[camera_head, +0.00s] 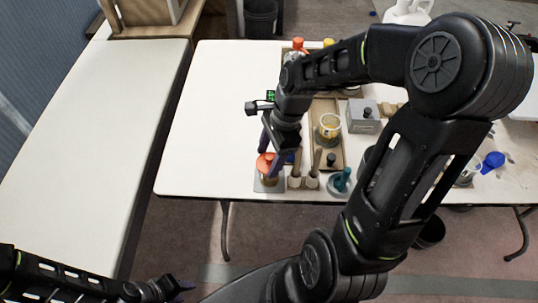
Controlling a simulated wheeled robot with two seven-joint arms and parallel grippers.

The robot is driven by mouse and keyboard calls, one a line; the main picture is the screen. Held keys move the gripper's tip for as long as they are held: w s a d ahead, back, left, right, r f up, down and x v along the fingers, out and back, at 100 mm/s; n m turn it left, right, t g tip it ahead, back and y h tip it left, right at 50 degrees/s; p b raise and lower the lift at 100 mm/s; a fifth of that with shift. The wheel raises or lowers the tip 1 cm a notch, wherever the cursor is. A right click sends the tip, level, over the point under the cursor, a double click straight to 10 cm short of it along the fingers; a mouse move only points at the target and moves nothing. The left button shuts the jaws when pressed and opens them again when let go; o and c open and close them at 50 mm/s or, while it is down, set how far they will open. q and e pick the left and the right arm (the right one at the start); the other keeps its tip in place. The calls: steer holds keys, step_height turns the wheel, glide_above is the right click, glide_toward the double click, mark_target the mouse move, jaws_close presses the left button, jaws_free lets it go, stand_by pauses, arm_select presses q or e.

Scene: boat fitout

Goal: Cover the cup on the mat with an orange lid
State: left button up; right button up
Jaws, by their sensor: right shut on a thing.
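An orange lid (264,164) is at the near edge of the white table, below the fingers of my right gripper (268,150). My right gripper points down and is shut on the lid. A cup (268,180) stands on a small grey mat (262,187) right under the lid. The lid hides the cup's top, and I cannot tell whether the lid touches the rim. My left gripper (180,287) is low at the bottom of the view, away from the table. Its finger opening is too small to make out.
Right of the mat stand wooden-handled tools (312,170) and a teal item (341,180). Behind are a tray (325,107) with a yellow-rimmed can (328,126) and a grey box (363,116). An orange-topped container (298,44) stands farther back. The table's left part (215,110) is clear.

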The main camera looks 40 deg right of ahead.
mark_target(269, 157)
steer(key=shift+f, duration=0.15)
stand_by(0.4)
steer(key=o, duration=1.7)
steer(key=shift+r+p, duration=2.25)
steer(key=shift+r, duration=0.3)
